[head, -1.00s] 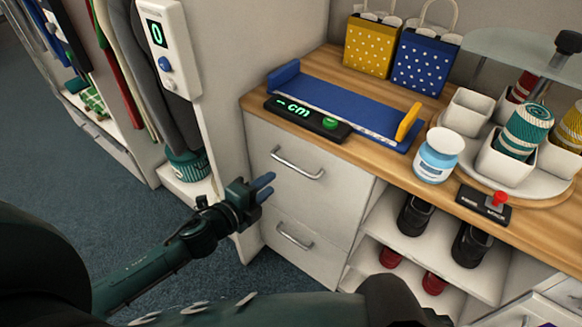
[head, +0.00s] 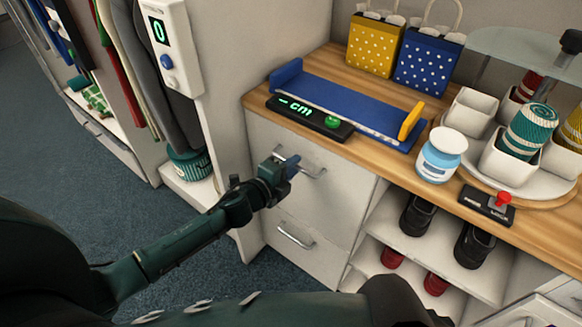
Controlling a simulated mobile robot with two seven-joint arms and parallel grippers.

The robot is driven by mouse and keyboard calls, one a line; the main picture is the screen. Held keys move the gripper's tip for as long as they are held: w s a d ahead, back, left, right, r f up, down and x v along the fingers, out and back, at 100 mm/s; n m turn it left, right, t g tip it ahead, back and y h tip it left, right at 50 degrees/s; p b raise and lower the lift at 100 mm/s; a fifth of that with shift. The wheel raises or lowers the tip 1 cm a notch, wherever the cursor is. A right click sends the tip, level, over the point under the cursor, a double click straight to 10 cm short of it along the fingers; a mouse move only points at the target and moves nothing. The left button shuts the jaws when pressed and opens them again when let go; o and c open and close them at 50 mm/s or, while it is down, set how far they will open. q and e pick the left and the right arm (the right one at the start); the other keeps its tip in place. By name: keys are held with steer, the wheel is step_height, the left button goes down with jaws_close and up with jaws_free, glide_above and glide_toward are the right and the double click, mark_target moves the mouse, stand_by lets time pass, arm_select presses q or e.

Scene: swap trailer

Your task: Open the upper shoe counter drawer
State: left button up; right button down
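The upper drawer (head: 338,185) of the white shoe counter is shut, with a silver bar handle (head: 314,174). The wrist hides part of the drawer front. My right gripper is not in view.
The lower drawer (head: 320,260) is shut. The wooden top carries a blue measuring board (head: 345,103), a white-blue jar (head: 437,163) and a tray with cups. Open shelves with shoes (head: 416,214) stand to the right. Open floor lies left.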

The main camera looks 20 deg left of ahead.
arm_select(q)
jaws_close()
steer(key=shift+s, duration=0.1)
stand_by(0.3)
